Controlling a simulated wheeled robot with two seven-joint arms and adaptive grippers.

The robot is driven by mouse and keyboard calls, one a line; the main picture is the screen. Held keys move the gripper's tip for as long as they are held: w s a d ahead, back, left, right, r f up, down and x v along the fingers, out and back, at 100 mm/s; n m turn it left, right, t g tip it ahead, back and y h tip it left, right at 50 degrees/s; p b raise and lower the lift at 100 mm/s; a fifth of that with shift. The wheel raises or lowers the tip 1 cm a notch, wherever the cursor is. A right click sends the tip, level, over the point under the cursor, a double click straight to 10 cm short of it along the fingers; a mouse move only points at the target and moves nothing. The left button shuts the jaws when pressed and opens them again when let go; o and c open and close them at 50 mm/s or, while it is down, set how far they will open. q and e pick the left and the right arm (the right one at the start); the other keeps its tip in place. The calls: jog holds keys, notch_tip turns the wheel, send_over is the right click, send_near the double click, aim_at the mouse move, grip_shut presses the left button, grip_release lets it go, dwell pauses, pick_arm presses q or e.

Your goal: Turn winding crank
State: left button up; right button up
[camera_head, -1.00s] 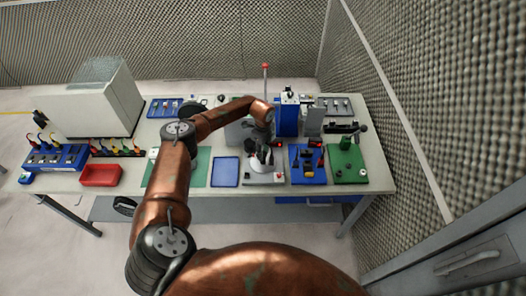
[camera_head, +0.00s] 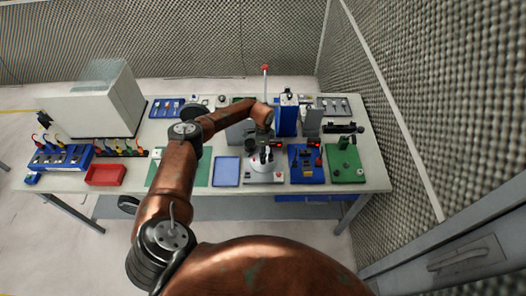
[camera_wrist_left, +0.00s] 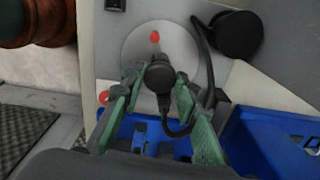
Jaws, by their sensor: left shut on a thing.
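The winding crank unit (camera_head: 264,178) is a light grey base near the table's front edge, right of centre in the head view. In the left wrist view its pale round disc (camera_wrist_left: 183,45) has a red mark near the top. A black crank knob (camera_wrist_left: 159,72) stands up in front of the disc. My left gripper (camera_head: 263,156) is over the unit. In the left wrist view the green-padded fingers of the left gripper (camera_wrist_left: 157,84) stand on both sides of the knob, shut on it. The crank's arm below the knob is mostly hidden. My right gripper is not in view.
A blue board (camera_head: 306,177) and a green board (camera_head: 347,175) with fixtures stand close on the right. A blue tray (camera_head: 227,171) lies to the left. A tall blue unit (camera_head: 287,119) stands behind. A dark cable (camera_wrist_left: 208,70) runs beside the right finger.

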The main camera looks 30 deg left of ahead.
pick_arm(q)
jog(key=shift+w+r+n+p, duration=0.1)
jog(key=shift+r+n+p, duration=0.1)
jog(key=shift+n+p, duration=2.15)
jog(key=shift+f+n+p, duration=0.1)
jog(key=shift+n+p, duration=1.4)
jog(key=shift+n, duration=0.35)
jog(key=o, duration=1.1)
jog(key=shift+f, duration=0.1)
jog(key=shift+o, duration=0.2)
notch_tip(320, 180, up, 12)
